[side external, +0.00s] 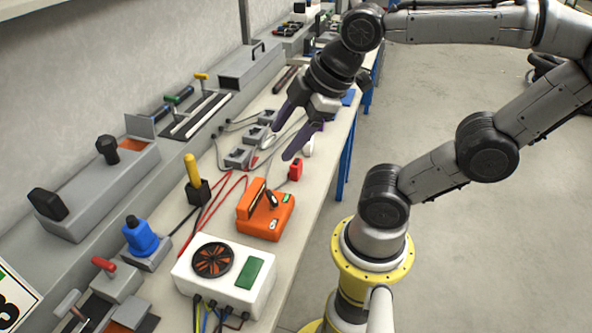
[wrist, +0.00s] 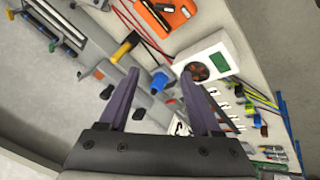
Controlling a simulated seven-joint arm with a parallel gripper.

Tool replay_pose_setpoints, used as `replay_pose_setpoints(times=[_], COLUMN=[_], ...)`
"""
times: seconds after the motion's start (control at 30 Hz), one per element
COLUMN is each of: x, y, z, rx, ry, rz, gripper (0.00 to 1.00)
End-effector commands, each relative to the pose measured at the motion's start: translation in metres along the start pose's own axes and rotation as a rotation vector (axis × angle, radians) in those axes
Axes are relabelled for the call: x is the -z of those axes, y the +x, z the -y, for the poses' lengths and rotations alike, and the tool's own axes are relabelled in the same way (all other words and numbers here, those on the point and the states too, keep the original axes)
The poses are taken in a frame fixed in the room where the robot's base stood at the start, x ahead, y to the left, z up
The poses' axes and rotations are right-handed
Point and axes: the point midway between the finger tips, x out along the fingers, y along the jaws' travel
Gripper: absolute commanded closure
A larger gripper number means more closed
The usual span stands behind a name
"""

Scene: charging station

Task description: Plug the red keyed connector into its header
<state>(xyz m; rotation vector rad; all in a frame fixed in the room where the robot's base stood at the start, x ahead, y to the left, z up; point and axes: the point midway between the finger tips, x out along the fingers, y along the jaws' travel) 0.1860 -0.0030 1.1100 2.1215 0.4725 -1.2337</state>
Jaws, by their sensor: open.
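A small red block (side external: 295,169), which looks like the red connector, stands on the bench near its right edge, just behind the orange unit. My gripper (side external: 281,142) is open and empty above the bench, up and slightly left of the red block in the side view. In the wrist view my two dark fingers (wrist: 160,85) are spread with nothing held between them. Several grey socket blocks (side external: 239,157) with cables sit left of and behind the red block; I cannot tell which is its header. I do not make out the red block in the wrist view.
The orange unit (side external: 264,212) and a white box with a fan (side external: 226,275) stand in front. Red cables (side external: 222,203) cross the bench. The bench right of the red block is narrow.

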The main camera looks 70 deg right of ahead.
Motion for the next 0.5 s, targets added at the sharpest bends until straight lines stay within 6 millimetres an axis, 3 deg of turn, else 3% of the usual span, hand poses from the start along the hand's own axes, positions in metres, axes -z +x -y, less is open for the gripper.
replay_pose_setpoints(times=[0.3,0.5], x=[0.007,-0.018], y=[0.028,0.067], z=[-0.058,-0.108], rx=[0.054,0.177], ry=[-0.588,-0.888], rz=[0.106,0.178], gripper=[0.35,0.35])
